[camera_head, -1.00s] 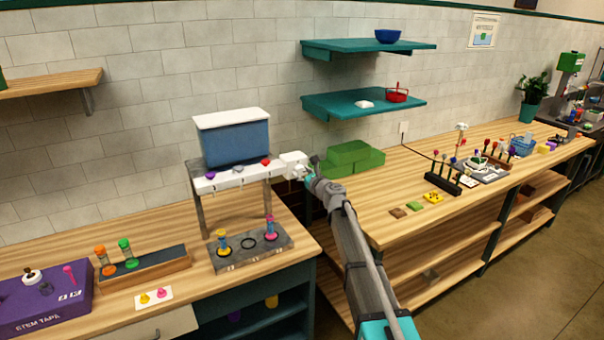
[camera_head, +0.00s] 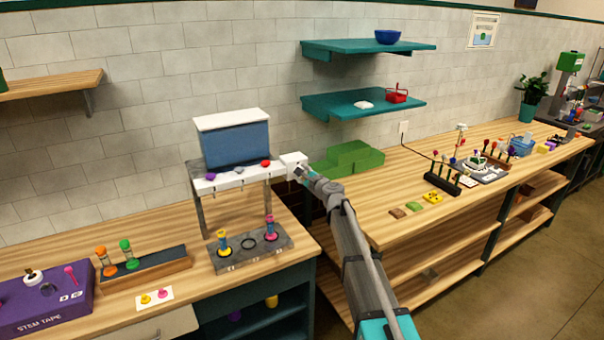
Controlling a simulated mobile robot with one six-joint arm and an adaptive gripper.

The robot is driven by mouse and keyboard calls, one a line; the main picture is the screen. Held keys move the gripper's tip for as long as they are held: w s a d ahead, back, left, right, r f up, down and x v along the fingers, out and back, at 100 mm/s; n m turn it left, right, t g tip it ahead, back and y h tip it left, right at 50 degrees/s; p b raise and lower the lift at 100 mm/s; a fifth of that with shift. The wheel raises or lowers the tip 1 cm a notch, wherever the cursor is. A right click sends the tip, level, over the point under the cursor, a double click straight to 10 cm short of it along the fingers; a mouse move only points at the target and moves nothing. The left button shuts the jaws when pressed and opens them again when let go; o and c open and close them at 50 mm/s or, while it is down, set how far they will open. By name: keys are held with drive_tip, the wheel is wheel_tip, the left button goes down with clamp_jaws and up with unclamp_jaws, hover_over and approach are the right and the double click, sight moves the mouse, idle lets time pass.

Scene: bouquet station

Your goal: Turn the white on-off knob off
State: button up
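A white dispenser rail (camera_head: 235,178) with a blue tank (camera_head: 236,145) stands on legs on the left bench. A white box (camera_head: 293,159) is at the rail's right end. My gripper (camera_head: 302,172) is at the lower right side of this box, its tips touching it or very near it. The fingers are small and seen from behind, so I cannot tell whether they are open or shut. I cannot make out the white on-off knob on the box; my gripper may hide it. A small round white part (camera_head: 33,278) also sits on the purple stem tape box (camera_head: 45,302) at far left.
Purple, grey and red knobs line the rail. A grey holder (camera_head: 228,266) with yellow and pink vials stands below it. Green blocks (camera_head: 350,160) lie behind my arm on the right bench (camera_head: 385,215). Teal shelves (camera_head: 365,102) hang above.

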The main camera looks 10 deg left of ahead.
drive_tip(key=shift+n+h, duration=0.4)
drive_tip(key=shift+n, duration=4.2)
drive_tip(key=o, duration=1.1)
drive_tip(key=shift+o, duration=0.2)
